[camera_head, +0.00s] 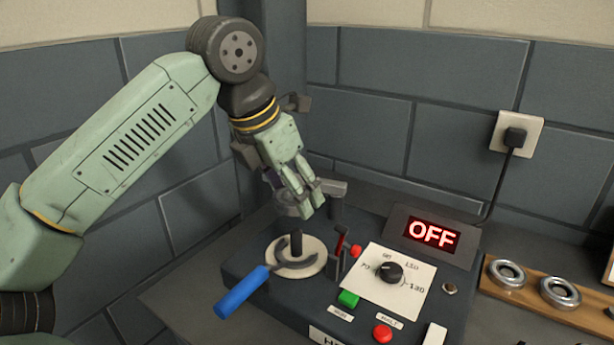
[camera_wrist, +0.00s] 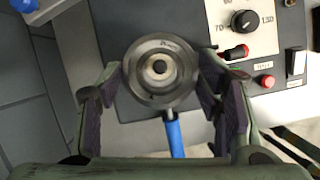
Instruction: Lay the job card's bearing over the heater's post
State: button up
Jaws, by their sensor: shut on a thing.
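My gripper (camera_head: 308,203) is shut on a grey metal bearing (camera_head: 284,207) and holds it above the heater (camera_head: 262,252); the fingers hide part of it in the head view. The heater display (camera_head: 432,235) reads OFF.
A blue-handled forked tool (camera_head: 242,291) lies with its prongs around the post's foot. A red-tipped lever (camera_head: 340,243) stands beside the disc. Two more bearings (camera_head: 507,272) (camera_head: 559,291) sit on a wooden board (camera_head: 530,297) at right. Walls stand close behind.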

aim_at(292, 236)
jog(key=shift+w, duration=0.1)
jog(key=shift+f+b, duration=0.5)
jog(key=shift+f, duration=0.1)
jog(key=shift+f+b, duration=0.75)
jog(key=shift+f, duration=0.4)
jog(key=shift+f+b, duration=0.15)
jog(key=shift+b, duration=0.2)
jog(key=shift+f+b, duration=2.55)
jog(key=shift+f, duration=0.6)
jog(key=o, duration=1.5)
